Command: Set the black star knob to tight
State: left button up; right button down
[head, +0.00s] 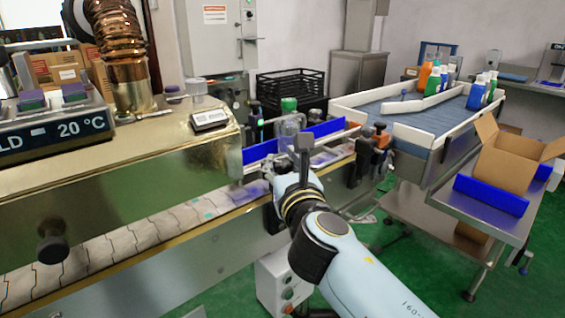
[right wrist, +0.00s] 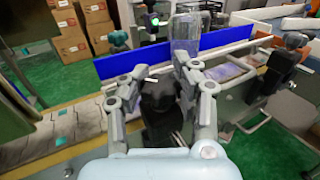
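A black knob (right wrist: 160,108) shows in the right wrist view between the two fingers of my right gripper (right wrist: 160,72). The fingers stand apart on either side of it, and I see no clear contact. I cannot make out its setting or any marking. In the head view my right arm reaches to the conveyor's near rail, and its wrist hides most of the gripper and this knob. Other black knobs (head: 380,137) show farther along the rail, and they also show at the right of the right wrist view (right wrist: 289,60). My left gripper is not in view.
A blue guide rail (head: 262,150) and a clear bottle with a green cap (head: 289,125) stand just beyond my right gripper. A brass-coloured heat tunnel (head: 120,150) with a black knob (head: 52,246) fills the left. A side table with a cardboard box (head: 510,152) stands right.

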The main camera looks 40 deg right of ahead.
aim_at(283, 162)
jog(key=c, duration=1.3)
grip_release()
jog(key=shift+s+f, duration=0.15)
jog(key=shift+f, duration=0.15)
jog(key=o, duration=0.4)
jog(key=shift+a+r, duration=0.1)
jog(key=shift+r, duration=0.05)
jog(key=shift+r, duration=0.1)
jog(key=shift+r, duration=0.2)
notch_tip(283, 162, up, 10)
jog(key=shift+f, duration=0.25)
